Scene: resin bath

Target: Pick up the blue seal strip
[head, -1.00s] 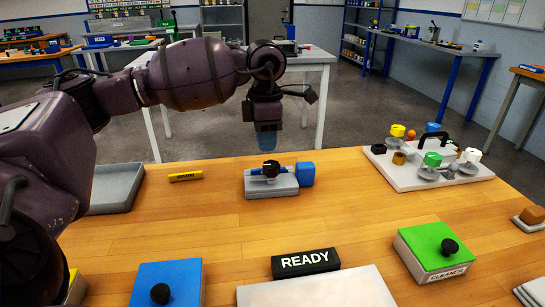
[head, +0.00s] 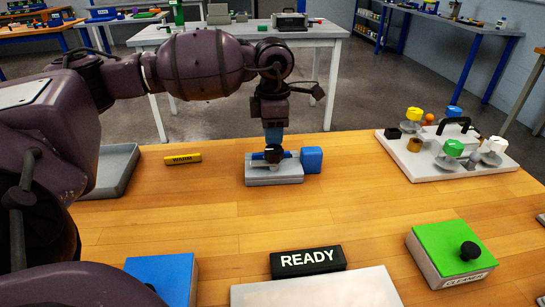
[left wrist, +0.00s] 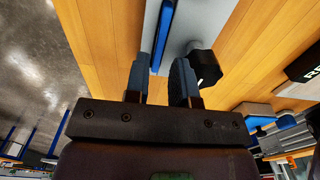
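The blue seal strip (head: 288,154) lies on the small grey tray (head: 275,175), partly hidden behind a black knob (head: 274,153). In the left wrist view the strip (left wrist: 163,32) is a long narrow blue bar whose near end reaches toward the space between my fingers. My left gripper (head: 273,138) points down just over the tray. In the left wrist view the left gripper (left wrist: 161,82) is open, with a finger on either side of the strip's line; the black knob (left wrist: 204,67) is close by the right finger. Contact cannot be told. My right gripper is not in view.
A blue block (head: 312,160) stands against the tray's right end. A yellow labelled bar (head: 183,159) and a grey bin (head: 118,170) are to the left. A white fixture board (head: 435,165) is at right. The READY sign (head: 307,261) is in front; the wood between is clear.

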